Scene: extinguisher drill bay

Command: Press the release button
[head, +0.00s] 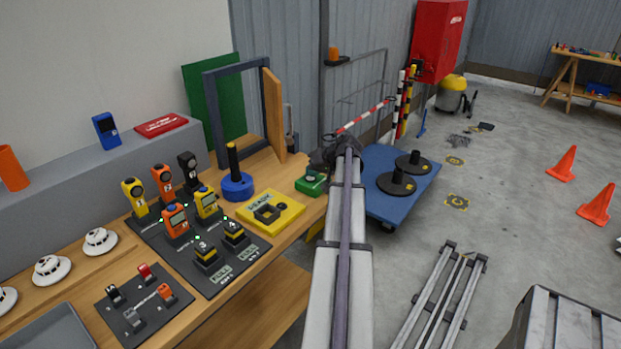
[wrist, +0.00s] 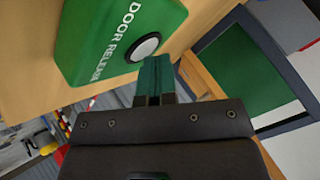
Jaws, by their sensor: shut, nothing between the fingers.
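The door release (head: 311,183) is a small green box near the right end of the wooden bench in the head view. In the wrist view the green box (wrist: 95,45) fills the upper left, lettered "DOOR RELEASE". Its round white button (wrist: 145,47) has a dark ring and faces my gripper. My gripper (wrist: 154,68) is shut and empty, with its fingertips close to the button's lower edge in that view. I cannot tell whether they touch it. In the head view my arm covers the gripper's fingertips.
A yellow block (head: 285,222), a blue round base with a post (head: 237,186) and an upright grey frame with a wooden door (head: 273,110) stand on the bench near the box. A blue cart (head: 380,160) with black weights is to the right. Open floor lies beyond.

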